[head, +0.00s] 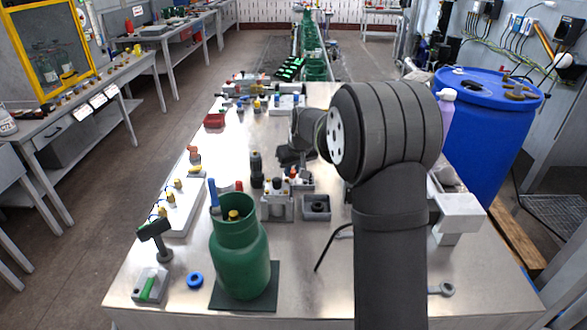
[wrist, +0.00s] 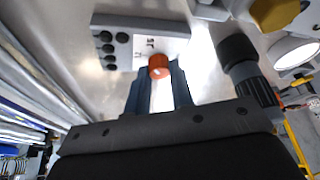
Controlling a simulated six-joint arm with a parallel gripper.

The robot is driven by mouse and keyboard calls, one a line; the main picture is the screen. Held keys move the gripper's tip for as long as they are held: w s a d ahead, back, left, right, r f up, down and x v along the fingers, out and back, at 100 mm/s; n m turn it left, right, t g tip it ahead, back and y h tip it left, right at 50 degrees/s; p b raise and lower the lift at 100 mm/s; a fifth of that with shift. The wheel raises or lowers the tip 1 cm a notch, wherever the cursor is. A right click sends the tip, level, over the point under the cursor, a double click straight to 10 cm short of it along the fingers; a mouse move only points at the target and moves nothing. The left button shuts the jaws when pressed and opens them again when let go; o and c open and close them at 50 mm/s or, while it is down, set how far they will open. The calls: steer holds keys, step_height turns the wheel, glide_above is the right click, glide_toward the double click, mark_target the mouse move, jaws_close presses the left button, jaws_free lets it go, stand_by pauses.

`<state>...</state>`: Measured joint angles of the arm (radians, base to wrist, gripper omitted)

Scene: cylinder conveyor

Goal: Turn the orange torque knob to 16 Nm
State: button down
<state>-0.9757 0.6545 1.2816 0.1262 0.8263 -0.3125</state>
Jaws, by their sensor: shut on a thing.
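The orange torque knob (wrist: 158,66) shows in the wrist view at the edge of a white scale panel (wrist: 148,48) with small dark numbers. The numbers are too small and turned to read surely, and I cannot tell the knob's setting. My gripper (wrist: 159,80) is shut on the knob, one dark finger on each side of it. In the head view my gripper (head: 293,156) is bent down over the middle of the bench, and a small orange spot (head: 294,171) shows just below it.
A black and grey cylinder (wrist: 246,72) stands close to the right of my fingers. A green gas cylinder (head: 240,260) stands on a dark mat at the front of the bench. A blue drum (head: 480,130) is at the right.

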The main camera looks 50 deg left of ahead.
steer(key=shift+m+t+h, duration=0.3)
steer(key=shift+m, duration=0.6)
steer(key=c, duration=1.3)
jaws_free()
steer(key=shift+o, duration=0.2)
steer(key=v, duration=1.7)
steer(key=shift+s+r, duration=0.15)
steer(key=x, duration=1.7)
